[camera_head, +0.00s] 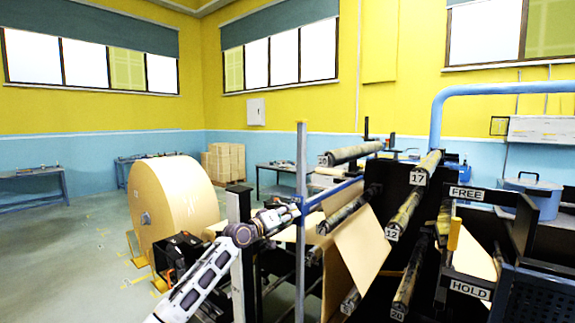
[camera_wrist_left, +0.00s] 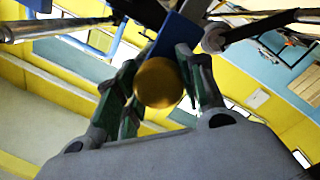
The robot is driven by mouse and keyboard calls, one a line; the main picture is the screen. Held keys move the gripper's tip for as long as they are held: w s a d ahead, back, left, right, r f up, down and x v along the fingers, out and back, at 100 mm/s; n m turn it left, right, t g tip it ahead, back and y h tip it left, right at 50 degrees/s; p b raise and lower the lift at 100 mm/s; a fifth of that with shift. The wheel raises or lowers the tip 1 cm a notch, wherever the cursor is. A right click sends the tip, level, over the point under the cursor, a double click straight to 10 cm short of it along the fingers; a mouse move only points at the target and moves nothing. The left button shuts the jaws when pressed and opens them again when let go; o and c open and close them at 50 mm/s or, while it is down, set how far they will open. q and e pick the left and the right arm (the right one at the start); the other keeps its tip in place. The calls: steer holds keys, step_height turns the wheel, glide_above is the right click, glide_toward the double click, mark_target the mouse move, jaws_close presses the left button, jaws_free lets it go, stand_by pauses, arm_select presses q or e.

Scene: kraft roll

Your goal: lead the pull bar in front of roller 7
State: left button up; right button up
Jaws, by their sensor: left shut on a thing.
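My left gripper (camera_head: 294,209) reaches in from the lower left and is shut at the near end of a blue bar (camera_head: 335,190), which looks like the pull bar. The bar runs back to the right among the rollers. In the left wrist view my left gripper (camera_wrist_left: 160,85) has its green-padded fingers on either side of a round yellow end (camera_wrist_left: 158,83), with the blue bar (camera_wrist_left: 178,38) behind it. Labelled rollers show, among them roller 17 (camera_head: 428,163) and roller 12 (camera_head: 400,220). I cannot read a label 7. My right gripper is out of view.
A large kraft roll (camera_head: 175,200) stands at the left. Brown paper (camera_head: 360,243) hangs between the rollers. A thin grey post (camera_head: 301,260) stands close beside my left gripper. FREE and HOLD signs (camera_head: 468,194) mark the right side. Open floor lies at the far left.

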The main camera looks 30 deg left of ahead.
arm_select(q)
step_height(320, 180, up, 19)
steer(key=shift+a+f, duration=0.15)
steer(key=shift+a, duration=0.05)
stand_by(1.2)
